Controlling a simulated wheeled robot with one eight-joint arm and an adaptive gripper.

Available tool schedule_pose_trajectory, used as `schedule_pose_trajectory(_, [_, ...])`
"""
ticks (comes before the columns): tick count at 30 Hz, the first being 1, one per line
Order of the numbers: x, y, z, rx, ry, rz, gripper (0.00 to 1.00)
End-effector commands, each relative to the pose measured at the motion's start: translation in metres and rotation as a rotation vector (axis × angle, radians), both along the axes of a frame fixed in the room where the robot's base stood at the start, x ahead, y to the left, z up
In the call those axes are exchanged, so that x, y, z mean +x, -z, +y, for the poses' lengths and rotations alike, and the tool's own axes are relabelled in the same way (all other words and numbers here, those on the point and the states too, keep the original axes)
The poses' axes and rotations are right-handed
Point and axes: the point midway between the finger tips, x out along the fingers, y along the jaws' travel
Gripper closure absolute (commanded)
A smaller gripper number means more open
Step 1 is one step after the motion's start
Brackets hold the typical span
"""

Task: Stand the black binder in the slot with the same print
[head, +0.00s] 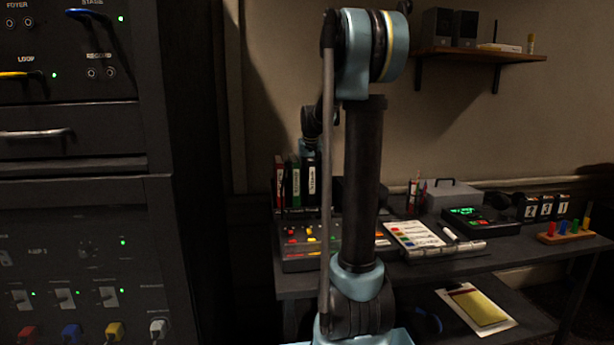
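Upright binders stand in a row at the back left of the desk: a red one (280,182), a green one (294,183) and a black one (312,182) with a white spine label. The print on the labels is too small to read. My gripper (310,153) is at the top of the black binder, mostly dark and small in the view. Its fingers cannot be made out, so I cannot tell whether it touches or grips the binder. The slots and their prints are not visible.
A mixing panel (300,258) with coloured buttons lies before the binders. Right of my arm are a colour-marked sheet (414,235), a device with a green display (480,218), a grey box (453,194) and number blocks (546,207). A dark rack (80,190) stands at left.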

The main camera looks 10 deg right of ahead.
Motion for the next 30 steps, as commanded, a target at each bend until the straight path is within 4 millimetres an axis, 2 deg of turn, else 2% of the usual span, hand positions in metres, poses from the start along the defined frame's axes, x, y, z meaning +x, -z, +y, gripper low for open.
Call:
schedule_pose_trajectory(19, [0.0002,0.0045,0.0,0.0,0.0,0.0,1.0])
schedule_pose_trajectory(20, [0.0002,0.0044,0.0,0.0,0.0,0.0,0.69])
schedule_pose_trajectory(22, [0.0002,0.0044,0.0,0.0,0.0,0.0,0.53])
schedule_pose_trajectory(30, [0.0001,0.0046,-0.0001,0.0,0.0,0.0,0.52])
